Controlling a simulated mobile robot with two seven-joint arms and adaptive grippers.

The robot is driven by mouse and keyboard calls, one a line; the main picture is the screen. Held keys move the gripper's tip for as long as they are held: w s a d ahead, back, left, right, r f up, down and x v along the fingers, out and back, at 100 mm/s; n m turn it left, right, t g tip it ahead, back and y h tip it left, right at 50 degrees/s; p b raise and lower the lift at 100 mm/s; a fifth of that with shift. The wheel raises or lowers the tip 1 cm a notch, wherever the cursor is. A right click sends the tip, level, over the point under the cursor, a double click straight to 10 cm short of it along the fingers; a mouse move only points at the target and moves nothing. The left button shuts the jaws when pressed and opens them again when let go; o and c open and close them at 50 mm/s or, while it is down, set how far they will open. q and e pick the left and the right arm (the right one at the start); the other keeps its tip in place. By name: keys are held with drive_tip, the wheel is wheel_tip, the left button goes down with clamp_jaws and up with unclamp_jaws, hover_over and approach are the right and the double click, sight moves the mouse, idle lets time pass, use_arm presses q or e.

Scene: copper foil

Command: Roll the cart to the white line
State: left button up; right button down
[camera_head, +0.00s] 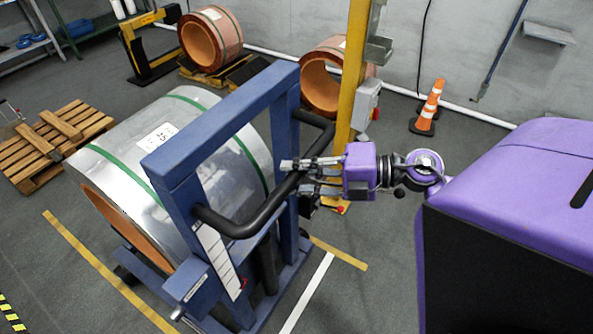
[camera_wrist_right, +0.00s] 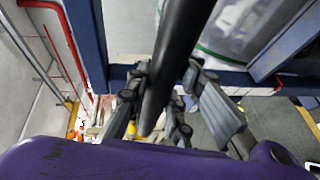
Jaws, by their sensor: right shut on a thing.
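The cart (camera_head: 222,125) has a blue upright frame and a black handlebar (camera_head: 262,215), and carries a large silver coil (camera_head: 205,105) with green straps and a copper-coloured core. My purple right gripper (camera_head: 300,177) is shut on the right part of the handlebar. In the right wrist view the black bar (camera_wrist_right: 178,50) runs between the fingers of the right gripper (camera_wrist_right: 165,85). The white line (camera_head: 308,292) lies on the floor at the cart's right, its far end near a yellow strip. The cart hides part of the floor beneath it. My left gripper is not in view.
Yellow floor strips (camera_head: 100,265) run left of the cart. A wooden pallet (camera_head: 58,143) stands at far left. Copper coils (camera_head: 211,38) sit on stands at the back.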

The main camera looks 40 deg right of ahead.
drive_tip(key=s+d+p, duration=0.1)
drive_tip(key=s+d, duration=0.2)
drive_tip(key=s, duration=0.5)
drive_tip(key=shift+s+d+f, duration=0.2)
drive_tip(key=shift+s+d, duration=0.1)
drive_tip(key=shift+s, duration=0.1)
drive_tip(key=c, duration=1.7)
unclamp_jaws()
drive_tip(key=shift+w, duration=0.2)
drive_tip(key=shift+c, duration=0.2)
drive_tip(key=shift+o, duration=1)
drive_tip(key=shift+w+a, duration=0.2)
drive_tip(key=shift+w, duration=0.2)
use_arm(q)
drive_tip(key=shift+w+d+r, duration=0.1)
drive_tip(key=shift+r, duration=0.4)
use_arm(e)
drive_tip(key=v, duration=1.2)
drive_tip(key=shift+r, duration=0.2)
